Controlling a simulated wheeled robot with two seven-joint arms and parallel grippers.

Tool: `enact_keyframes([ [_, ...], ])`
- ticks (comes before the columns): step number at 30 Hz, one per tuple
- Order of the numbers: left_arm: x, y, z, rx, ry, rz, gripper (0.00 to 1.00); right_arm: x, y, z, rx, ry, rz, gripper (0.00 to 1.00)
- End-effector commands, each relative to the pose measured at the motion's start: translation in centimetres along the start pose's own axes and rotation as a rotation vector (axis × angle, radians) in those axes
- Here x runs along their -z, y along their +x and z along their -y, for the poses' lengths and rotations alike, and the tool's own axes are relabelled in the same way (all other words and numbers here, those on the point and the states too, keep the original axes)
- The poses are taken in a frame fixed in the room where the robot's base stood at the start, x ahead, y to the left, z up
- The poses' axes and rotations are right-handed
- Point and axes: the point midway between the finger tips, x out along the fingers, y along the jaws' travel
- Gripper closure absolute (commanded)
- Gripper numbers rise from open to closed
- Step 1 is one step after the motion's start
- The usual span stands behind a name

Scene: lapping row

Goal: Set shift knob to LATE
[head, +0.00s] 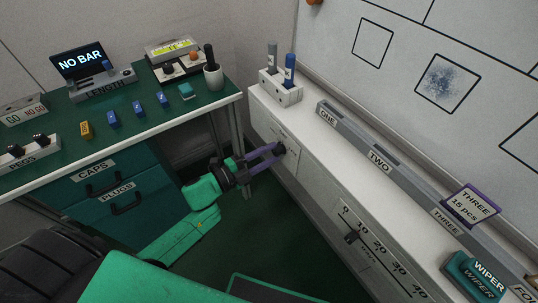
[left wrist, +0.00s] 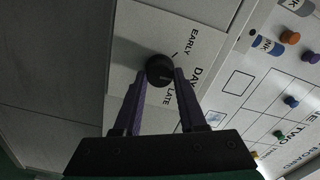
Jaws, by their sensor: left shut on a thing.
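The shift knob (head: 281,148) is a small dark round knob on a white plate on the front of the white ledge. In the left wrist view the knob (left wrist: 160,68) sits beside the printed words EARLY, DAY and LATE (left wrist: 190,105). Which word it points at I cannot tell. My left gripper (head: 279,150) reaches it with purple fingers. In the left wrist view the fingers (left wrist: 160,76) lie on either side of the knob and are shut on it. My right gripper is not in view.
A scale slider (head: 352,237) is on the ledge front, to the right. The ledge top holds a pen block (head: 281,93), a grey label rail (head: 345,125) and a wiper (head: 473,276). The green bench (head: 60,115) with drawers stands left. Green floor lies open between.

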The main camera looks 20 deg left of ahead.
Motion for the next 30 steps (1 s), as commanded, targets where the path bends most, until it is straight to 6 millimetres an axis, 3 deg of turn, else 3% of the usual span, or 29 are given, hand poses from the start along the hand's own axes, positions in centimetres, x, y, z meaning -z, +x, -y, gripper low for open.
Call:
enact_keyframes([
  [12, -0.1, 0.0, -0.4, -0.002, 0.395, 0.001, 1.00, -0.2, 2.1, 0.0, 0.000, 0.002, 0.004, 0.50],
  [30, -0.2, 0.0, -0.6, -0.003, 0.928, 0.000, 1.00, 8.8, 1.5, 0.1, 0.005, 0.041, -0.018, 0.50],
])
